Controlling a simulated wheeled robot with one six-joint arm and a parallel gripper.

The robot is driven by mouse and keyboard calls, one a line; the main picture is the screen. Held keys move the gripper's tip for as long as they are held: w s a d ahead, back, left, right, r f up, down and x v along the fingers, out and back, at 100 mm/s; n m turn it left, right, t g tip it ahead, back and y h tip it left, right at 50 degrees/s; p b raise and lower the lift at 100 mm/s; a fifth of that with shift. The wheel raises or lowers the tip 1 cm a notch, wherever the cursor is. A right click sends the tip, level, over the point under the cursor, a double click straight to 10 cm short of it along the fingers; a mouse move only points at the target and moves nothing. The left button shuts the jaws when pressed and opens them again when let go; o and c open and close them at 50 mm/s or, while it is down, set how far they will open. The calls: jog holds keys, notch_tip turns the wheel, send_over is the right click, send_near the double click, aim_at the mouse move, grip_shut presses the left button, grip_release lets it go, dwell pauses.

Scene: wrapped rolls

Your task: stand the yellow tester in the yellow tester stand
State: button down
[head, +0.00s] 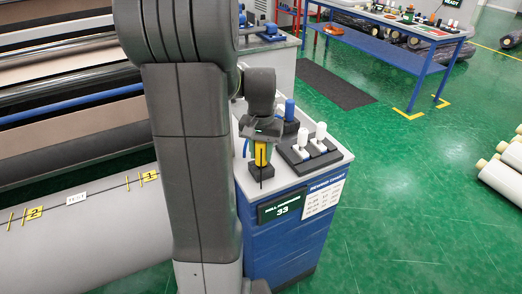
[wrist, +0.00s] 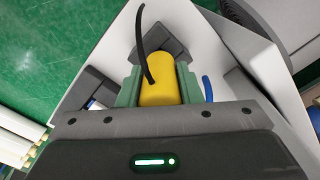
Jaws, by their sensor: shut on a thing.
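The yellow tester (head: 261,154) is upright between the jaws of my gripper (head: 262,139), over the front left of the cabinet top. In the wrist view, the yellow tester (wrist: 157,82) sits between green finger pads, with a black cord curving up from it. My gripper (wrist: 158,84) is shut on it. A dark block, apparently the yellow tester stand (head: 262,173), is directly below the tester; its edge also shows in the wrist view (wrist: 176,54). The tester's lower end meets the block in the head view, but I cannot tell how deep it sits.
A dark double stand (head: 296,157) holds two white testers (head: 320,130) to the right. A blue tester (head: 289,110) stands behind. The cabinet (head: 286,235) has open floor to its right. A large roll (head: 90,235) lies left, and a blue table (head: 385,45) stands farther back.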

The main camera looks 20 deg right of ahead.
jog(key=shift+f, duration=0.35)
jog(key=c, duration=0.9)
grip_release()
jog(key=shift+c, duration=0.2)
jog(key=shift+r, duration=0.1)
notch_tip(320, 180, up, 14)
jog(key=shift+f, duration=0.15)
jog(key=shift+f, duration=0.15)
notch_tip(320, 180, down, 14)
jog(key=shift+r, duration=0.45)
